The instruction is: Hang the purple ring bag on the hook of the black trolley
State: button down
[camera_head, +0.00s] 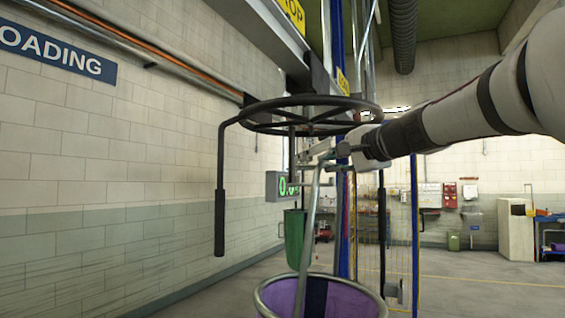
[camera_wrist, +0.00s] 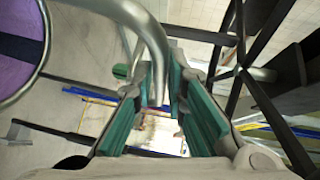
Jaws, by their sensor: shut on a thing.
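The purple ring bag (camera_head: 330,300) hangs at the bottom of the head view, its lower part cut off. It has a metal rim and a tall bent metal hanger. My gripper (camera_head: 318,155) is shut on the upper part of that hanger. In the wrist view the hanger (camera_wrist: 150,35) passes between the teal finger pads, with purple fabric (camera_wrist: 20,70) at upper left. The black trolley (camera_head: 310,102) is a spoked ring with hanging handles under the beam, just above my gripper. Its hook cannot be clearly made out near my gripper.
One trolley handle (camera_head: 220,210) hangs left of the bag. A box with a green display (camera_head: 278,186) and a green container (camera_head: 294,238) show behind the hanger. Blue posts (camera_head: 414,230) stand behind. The floor at right (camera_head: 480,285) is clear.

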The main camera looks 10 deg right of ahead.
jog(key=shift+w+a+f+b, duration=0.35)
jog(key=shift+w+a+f, duration=0.15)
jog(key=shift+a, duration=0.2)
jog(key=shift+w+a+f+b, duration=0.4)
jog(key=shift+w+a+f, duration=0.1)
jog(key=shift+a, duration=0.2)
jog(key=shift+w+a+f+b, duration=0.35)
jog(key=shift+w+a+f, duration=0.15)
jog(key=shift+a, duration=0.2)
